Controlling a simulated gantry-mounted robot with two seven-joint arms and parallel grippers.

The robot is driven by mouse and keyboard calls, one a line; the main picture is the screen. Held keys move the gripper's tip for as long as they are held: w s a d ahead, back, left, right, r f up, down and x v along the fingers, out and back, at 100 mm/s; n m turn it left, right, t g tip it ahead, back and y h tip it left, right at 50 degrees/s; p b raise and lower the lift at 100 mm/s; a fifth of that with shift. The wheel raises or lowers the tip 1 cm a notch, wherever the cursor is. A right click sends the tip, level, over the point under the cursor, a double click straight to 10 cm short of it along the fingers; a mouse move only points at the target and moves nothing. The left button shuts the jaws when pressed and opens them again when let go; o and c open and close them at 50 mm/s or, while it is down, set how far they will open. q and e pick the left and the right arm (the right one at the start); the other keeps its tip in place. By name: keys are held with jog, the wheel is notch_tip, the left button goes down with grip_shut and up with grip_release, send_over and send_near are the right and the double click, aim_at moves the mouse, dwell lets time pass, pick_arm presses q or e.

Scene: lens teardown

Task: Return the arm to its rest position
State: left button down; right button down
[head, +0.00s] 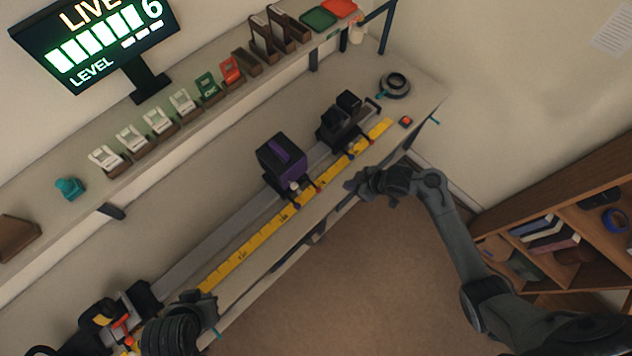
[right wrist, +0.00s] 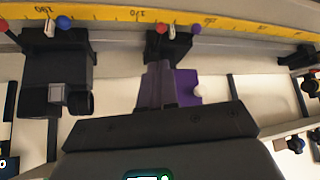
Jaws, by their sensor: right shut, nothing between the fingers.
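My right arm reaches in from the lower right in the head view. Its gripper (head: 354,185) is just off the front edge of the bench, near the yellow ruler. In the right wrist view its grey fingers (right wrist: 156,85) are closed together and empty, with the purple-and-black box (right wrist: 186,88) beyond them. That box (head: 281,158) stands on the rail in the head view, apart from the gripper. My left gripper (head: 205,305) is at the lower left by the bench edge; its fingers are not clear.
The bench rail carries a black device (head: 340,122) and a yellow ruler (head: 245,251). A dark ring (head: 395,85) and a red button (head: 406,121) lie at the bench's far end. A wooden shelf unit (head: 560,217) stands at right. Open floor (head: 340,290) lies below the bench.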

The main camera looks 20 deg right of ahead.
jog(key=s+a+g+p, duration=0.1)
jog(key=s+a+p, duration=0.35)
jog(key=s, duration=0.85)
jog(key=s+d+r+m+h, duration=0.1)
jog(key=s+r+m+h, duration=0.1)
jog(key=r, duration=0.7)
jog(key=s+d+r+m+h, duration=0.1)
jog(key=s+r+m+h, duration=0.2)
jog(key=r, duration=0.7)
jog(key=shift+s+d+r+m, duration=0.3)
jog(key=shift+s+d+m, duration=0.15)
jog(key=shift+m, duration=0.65)
